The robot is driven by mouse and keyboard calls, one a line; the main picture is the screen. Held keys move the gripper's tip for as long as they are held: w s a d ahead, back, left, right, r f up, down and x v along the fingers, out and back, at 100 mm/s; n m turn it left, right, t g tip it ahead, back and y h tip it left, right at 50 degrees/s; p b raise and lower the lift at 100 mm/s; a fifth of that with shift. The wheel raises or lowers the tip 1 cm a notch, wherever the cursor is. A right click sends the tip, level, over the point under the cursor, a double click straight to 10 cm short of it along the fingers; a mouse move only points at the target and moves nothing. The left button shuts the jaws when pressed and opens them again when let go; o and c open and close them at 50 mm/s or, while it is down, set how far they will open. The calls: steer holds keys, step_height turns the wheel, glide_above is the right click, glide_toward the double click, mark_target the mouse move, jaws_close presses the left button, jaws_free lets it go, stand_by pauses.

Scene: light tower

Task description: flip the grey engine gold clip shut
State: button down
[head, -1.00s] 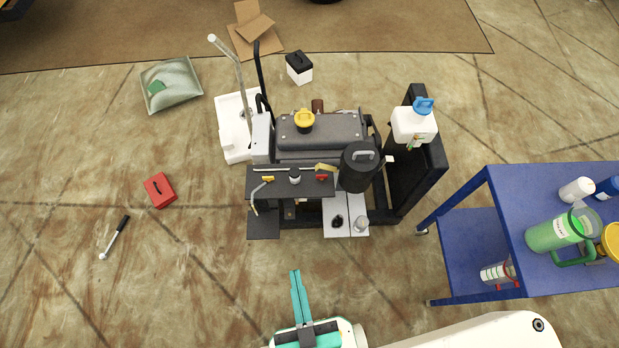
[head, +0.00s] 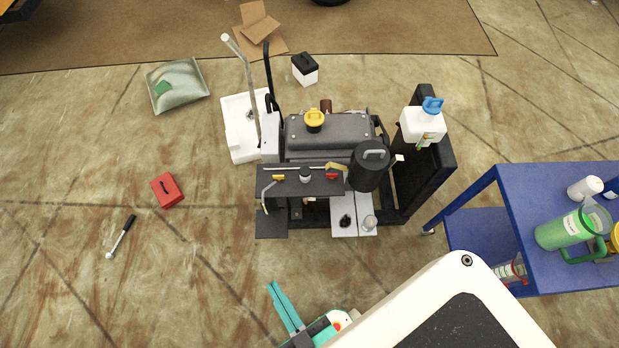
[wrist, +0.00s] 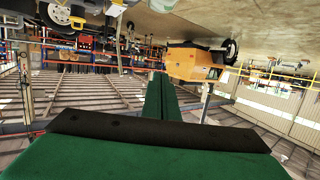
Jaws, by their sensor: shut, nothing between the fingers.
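The grey engine (head: 330,133) sits in a dark frame in the middle of the head view, with a yellow cap on top. A small gold piece (head: 339,167), which looks like the gold clip, shows beside the black canister (head: 369,172) at the engine's front right. It is too small to tell whether it is open or shut. My gripper (head: 273,287) is shut and empty, its teal fingers together, in front of the engine and apart from it. The wrist view shows the green fingers (wrist: 160,80) closed together; the engine is not clearly seen there.
A blue cart (head: 540,185) with a green jug (head: 565,229) stands at the right. A white jug (head: 422,125) stands right of the engine. A red box (head: 167,190) and a ratchet-like tool (head: 121,237) lie on the left floor. The floor before the engine is clear.

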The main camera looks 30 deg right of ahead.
steer(key=shift+f, duration=0.1)
steer(key=w+d+f+n+t+h, duration=0.1)
steer(key=w+f+n+h, duration=0.15)
steer(key=f, duration=0.25)
steer(key=w+d+f+n+h, duration=0.2)
steer(key=w+f, duration=0.1)
steer(key=f, duration=0.2)
steer(key=n+h, duration=0.8)
steer(key=n, duration=1)
glide_toward(336, 168)
steer(key=a+f, duration=0.3)
steer(key=a, duration=0.2)
steer(key=shift+w+m+g, duration=0.25)
steer(key=shift+w+g, duration=0.05)
steer(key=shift+w, duration=0.05)
steer(key=x, duration=1)
steer(key=shift+a+r, duration=0.1)
steer(key=shift+r, duration=0.05)
